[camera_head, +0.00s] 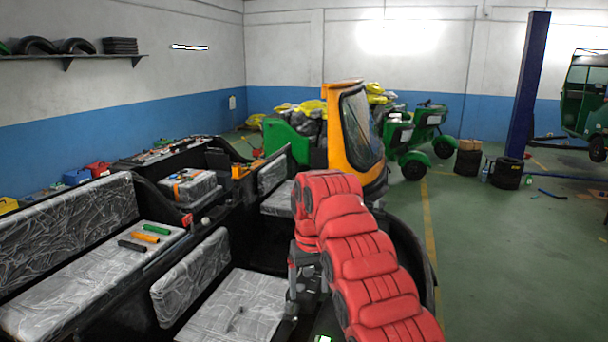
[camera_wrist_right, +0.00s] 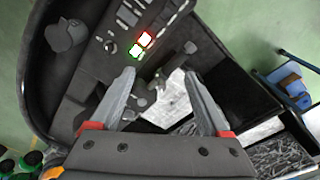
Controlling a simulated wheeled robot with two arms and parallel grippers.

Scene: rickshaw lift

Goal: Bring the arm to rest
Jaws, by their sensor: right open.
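My right arm, in a red padded cover, comes in from the bottom right of the head view and bends over at the top. Its gripper (camera_head: 304,290) hangs down at the inner end, over the open vehicle body and beside a grey wrapped seat (camera_head: 235,308). In the right wrist view the two grey fingers of this gripper (camera_wrist_right: 160,80) are spread wide with nothing between them. Below them is a dark panel (camera_wrist_right: 88,75) with a lit red square and a lit green square. My left gripper does not show.
Plastic-wrapped seats (camera_head: 70,225) fill the vehicle on the left, with orange, green and black handles (camera_head: 145,238) lying on one. An orange-framed cab (camera_head: 345,130) stands behind the arm. Green floor (camera_head: 500,260) is open on the right, up to a blue post (camera_head: 527,90).

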